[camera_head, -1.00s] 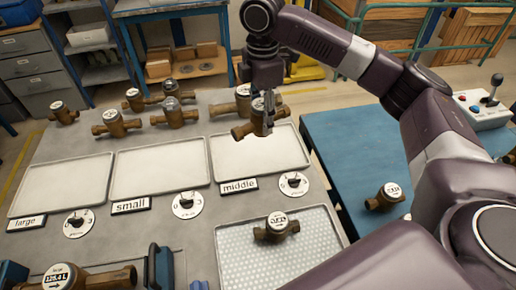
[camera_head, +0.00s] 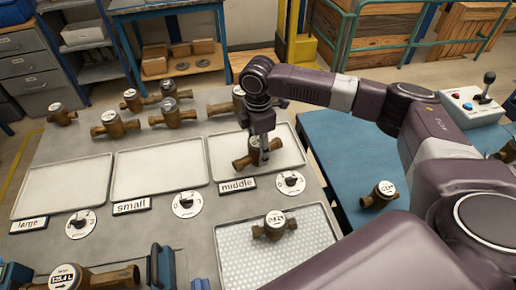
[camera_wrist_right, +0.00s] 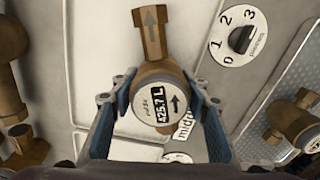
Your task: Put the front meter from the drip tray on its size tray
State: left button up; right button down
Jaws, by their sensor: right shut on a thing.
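My right gripper (camera_head: 264,152) is shut on a brass meter (camera_head: 243,162) over the tray labelled middle (camera_head: 221,178). In the right wrist view the held meter (camera_wrist_right: 160,72) sits between the two blue-sided fingers of the gripper (camera_wrist_right: 160,108); its dial reads about 425.7 L. I cannot tell whether the meter touches the tray. Another brass meter (camera_head: 275,228) lies on the perforated drip tray (camera_head: 235,262) at the front. The left gripper does not show.
Empty trays labelled small (camera_head: 160,172) and large (camera_head: 60,187) lie to the left. Several brass meters, one of them here (camera_head: 114,127), stand along the back. A meter (camera_head: 379,195) sits on the blue surface (camera_head: 345,150). Another (camera_head: 68,278) is at the front left.

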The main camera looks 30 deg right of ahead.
jog(key=c, duration=1.1)
grip_release()
jog(key=shift+r, duration=0.4)
notch_tip(320, 180, up, 11)
jog(key=b, duration=0.2)
jog(key=shift+r+b, duration=0.2)
jog(key=shift+b, duration=0.2)
jog(key=shift+s+f, duration=0.1)
